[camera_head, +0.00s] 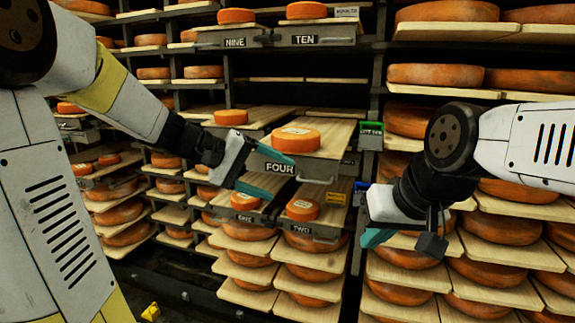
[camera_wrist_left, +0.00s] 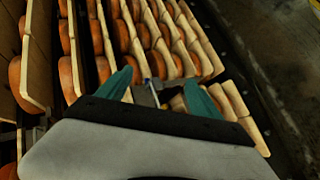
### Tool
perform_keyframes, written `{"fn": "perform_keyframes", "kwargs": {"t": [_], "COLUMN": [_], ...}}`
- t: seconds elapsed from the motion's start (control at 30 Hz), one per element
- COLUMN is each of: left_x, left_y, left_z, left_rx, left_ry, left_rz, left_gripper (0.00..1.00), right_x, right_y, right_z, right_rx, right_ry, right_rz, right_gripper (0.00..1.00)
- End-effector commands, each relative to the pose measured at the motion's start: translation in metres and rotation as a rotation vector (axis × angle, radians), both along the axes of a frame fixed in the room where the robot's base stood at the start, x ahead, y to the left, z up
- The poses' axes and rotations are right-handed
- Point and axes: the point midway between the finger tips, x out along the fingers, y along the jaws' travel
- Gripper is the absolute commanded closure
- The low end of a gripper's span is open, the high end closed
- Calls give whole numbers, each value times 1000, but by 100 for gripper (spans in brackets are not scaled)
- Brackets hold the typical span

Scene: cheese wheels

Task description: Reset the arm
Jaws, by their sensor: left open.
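My left gripper (camera_head: 281,178) is open and empty. Its two teal fingers are spread in front of the shelf board marked FOUR, and they overlap the board's front edge in the head view. In the left wrist view the same gripper (camera_wrist_left: 158,90) shows its fingers apart with nothing held between them. My right gripper (camera_head: 402,238) hangs at the right with a teal finger and a dark block showing. It is turned so that its jaw gap is unclear. An orange cheese wheel with a label (camera_head: 296,139) lies on the FOUR board (camera_head: 330,140), beyond the left gripper.
Smaller wheels lie on the boards marked ONE (camera_head: 245,201) and TWO (camera_head: 303,208) below. Boards NINE (camera_head: 235,41) and TEN (camera_head: 304,40) are above. Racks full of wheels stand on both sides. A green box (camera_head: 370,135) is on the right post. Dark floor is at lower left.

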Motion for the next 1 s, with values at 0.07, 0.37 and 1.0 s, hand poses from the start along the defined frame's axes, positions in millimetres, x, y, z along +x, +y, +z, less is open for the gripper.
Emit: {"fn": "perform_keyframes", "kwargs": {"t": [0.07,0.37,1.0], "left_x": [-44,-145,-164], "left_y": [2,66,101], "left_z": [-7,-40,-43], "left_rx": [157,682,866], "left_ry": [-14,-170,-287], "left_rz": [-37,-32,12], "left_gripper": [25,25,25], "right_x": [0,0,0], "right_y": [0,0,0], "right_z": [0,0,0], "right_rx": [0,0,0], "right_ry": [0,0,0], "right_rz": [0,0,0], "right_gripper": [100,100,100]}}
